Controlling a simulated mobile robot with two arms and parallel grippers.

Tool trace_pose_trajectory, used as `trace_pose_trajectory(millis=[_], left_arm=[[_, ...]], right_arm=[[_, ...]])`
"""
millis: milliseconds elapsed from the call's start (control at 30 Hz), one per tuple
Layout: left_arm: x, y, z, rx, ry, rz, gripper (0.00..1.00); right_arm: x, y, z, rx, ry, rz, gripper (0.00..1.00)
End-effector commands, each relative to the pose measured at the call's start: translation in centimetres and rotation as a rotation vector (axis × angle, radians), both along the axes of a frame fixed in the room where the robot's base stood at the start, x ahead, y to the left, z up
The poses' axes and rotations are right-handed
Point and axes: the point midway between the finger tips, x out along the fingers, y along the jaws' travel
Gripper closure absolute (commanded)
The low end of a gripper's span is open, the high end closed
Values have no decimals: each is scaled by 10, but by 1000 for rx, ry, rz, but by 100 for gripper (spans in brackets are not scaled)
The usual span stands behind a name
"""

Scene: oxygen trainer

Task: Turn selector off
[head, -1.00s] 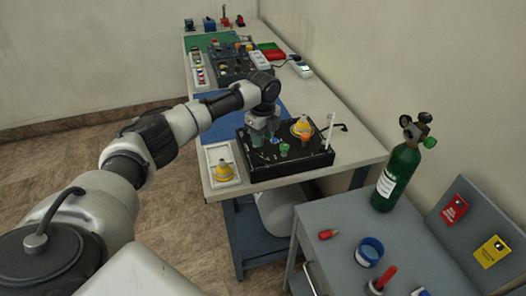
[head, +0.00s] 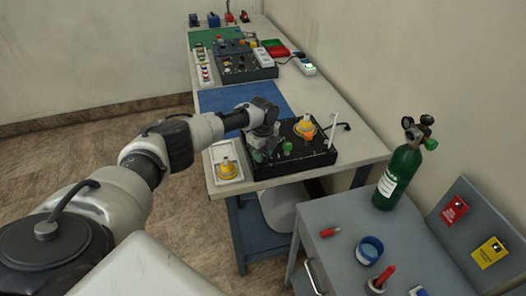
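The black trainer box (head: 318,159) sits on the near end of the long bench. On its top are a yellow dome-like part (head: 305,126), a small orange knob (head: 309,135) and a green knob (head: 287,147). I cannot tell which part is the selector, or its setting. My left gripper (head: 263,152) points down over the left part of the box top, just left of the green knob. It hides that part of the panel. Its fingers are small and dark here, so I cannot tell whether they are open or touching anything. My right gripper is out of view.
A white tray (head: 235,176) with a yellow part stands left of the box. A white upright tube (head: 333,125) rises at its right. A green cylinder (head: 402,170) stands on the grey cart (head: 345,255). More panels lie farther back beyond a blue mat (head: 215,100).

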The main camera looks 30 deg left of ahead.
Motion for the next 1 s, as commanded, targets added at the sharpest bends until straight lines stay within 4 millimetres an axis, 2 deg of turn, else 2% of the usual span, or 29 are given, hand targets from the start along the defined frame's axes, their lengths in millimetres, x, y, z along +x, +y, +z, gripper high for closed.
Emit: trace_pose_trajectory(millis=[200, 433, 467, 767, 1000], left_arm=[[0, 0, -1, 0, 0, 0, 64], [0, 0, 0, 0, 0, 0, 98], [0, 0, 0, 0, 0, 0, 100], [0, 0, 0, -1, 0, 18, 100], [0, -1, 0, -3, -1, 119, 100]], right_arm=[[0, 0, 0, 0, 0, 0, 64], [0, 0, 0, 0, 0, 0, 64], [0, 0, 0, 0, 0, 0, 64], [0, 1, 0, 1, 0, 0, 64], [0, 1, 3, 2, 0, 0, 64]])
